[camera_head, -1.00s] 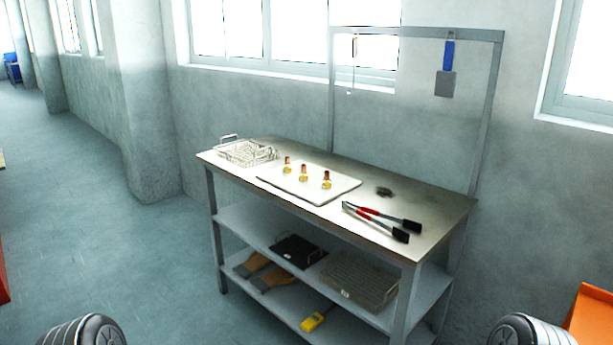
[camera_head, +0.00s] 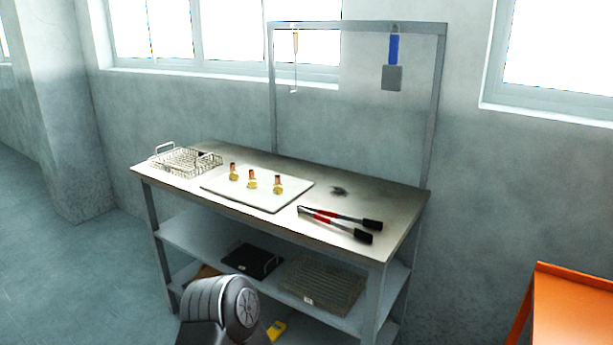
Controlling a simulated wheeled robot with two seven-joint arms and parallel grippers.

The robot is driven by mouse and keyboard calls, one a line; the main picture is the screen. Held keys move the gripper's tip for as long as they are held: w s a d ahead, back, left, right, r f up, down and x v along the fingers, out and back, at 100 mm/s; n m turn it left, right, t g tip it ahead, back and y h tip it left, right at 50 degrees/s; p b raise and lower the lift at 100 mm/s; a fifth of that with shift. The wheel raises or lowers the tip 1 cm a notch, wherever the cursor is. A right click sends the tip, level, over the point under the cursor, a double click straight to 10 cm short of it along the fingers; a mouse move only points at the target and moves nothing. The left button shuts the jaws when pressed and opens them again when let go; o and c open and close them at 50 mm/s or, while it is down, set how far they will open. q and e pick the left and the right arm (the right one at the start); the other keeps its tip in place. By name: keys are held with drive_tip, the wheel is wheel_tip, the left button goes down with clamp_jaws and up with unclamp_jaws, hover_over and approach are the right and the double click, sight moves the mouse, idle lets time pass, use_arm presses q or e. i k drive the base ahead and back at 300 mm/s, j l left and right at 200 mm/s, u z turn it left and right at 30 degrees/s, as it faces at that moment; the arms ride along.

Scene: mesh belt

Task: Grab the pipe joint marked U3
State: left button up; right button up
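Three small pipe joints stand on a white tray (camera_head: 226,193) on the steel workbench. The left pipe joint (camera_head: 233,173), the middle pipe joint (camera_head: 252,181) and the right pipe joint (camera_head: 278,185) each have a copper-coloured top and a brass-yellow base. Any markings are too small to read, so I cannot tell which is U3. A grey link of one of my arms shows at the bottom centre, in front of the bench. Neither gripper is in view.
The steel workbench (camera_head: 370,205) also holds a wire basket (camera_head: 185,162) on the left and red-and-black tongs (camera_head: 340,222) on the right. A dark scrap (camera_head: 339,191) lies behind the tongs. A blue-handled scraper (camera_head: 392,65) hangs from the frame. An orange table (camera_head: 570,300) stands at right.

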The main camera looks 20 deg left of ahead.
sight(252, 183)
drive_tip(key=i+j+z, duration=0.1)
drive_tip(key=j+z, duration=0.35)
drive_tip(key=j, duration=0.8)
drive_tip(key=k+j+z, duration=0.1)
drive_tip(key=j+z, duration=0.4)
drive_tip(key=j, duration=0.7)
drive_tip(key=k+j, duration=0.1)
drive_tip(key=j, duration=0.6)
drive_tip(key=k+j, duration=0.1)
drive_tip(key=j, duration=0.6)
